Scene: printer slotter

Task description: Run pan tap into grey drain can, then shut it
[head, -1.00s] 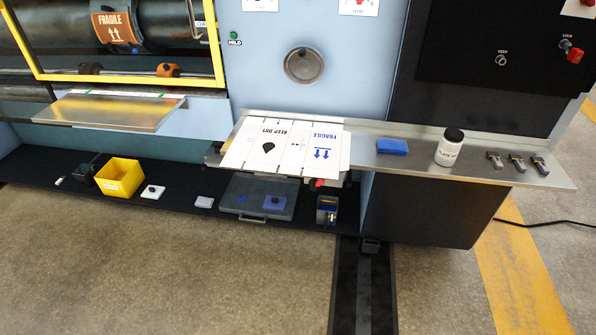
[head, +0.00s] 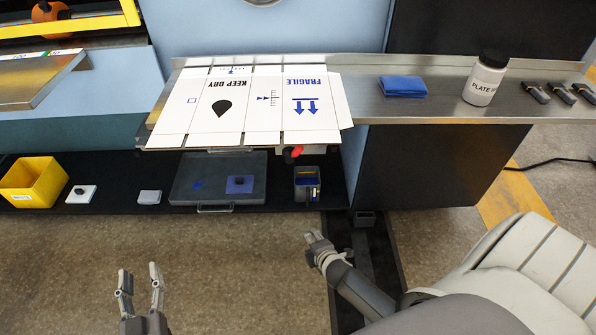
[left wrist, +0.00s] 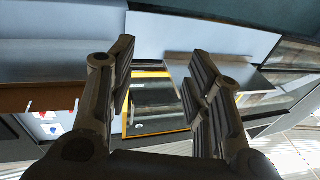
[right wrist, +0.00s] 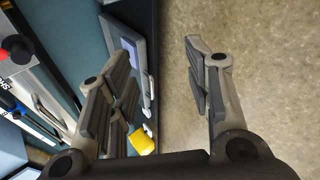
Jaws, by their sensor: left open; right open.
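I cannot tell whether the tap runs. My right gripper (head: 316,243) is open and empty, in front of and below the container. My left gripper (head: 140,276) is open and empty over the floor, fingers pointing up in the picture.
Printed white carton sheets (head: 248,105) lie on the shelf, overhanging the tap area. A blue cloth (head: 403,86) and a white bottle (head: 484,80) stand to the right. A grey tray (head: 190,180) and yellow bin (head: 33,180) sit left on the ledge. The floor before it is clear.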

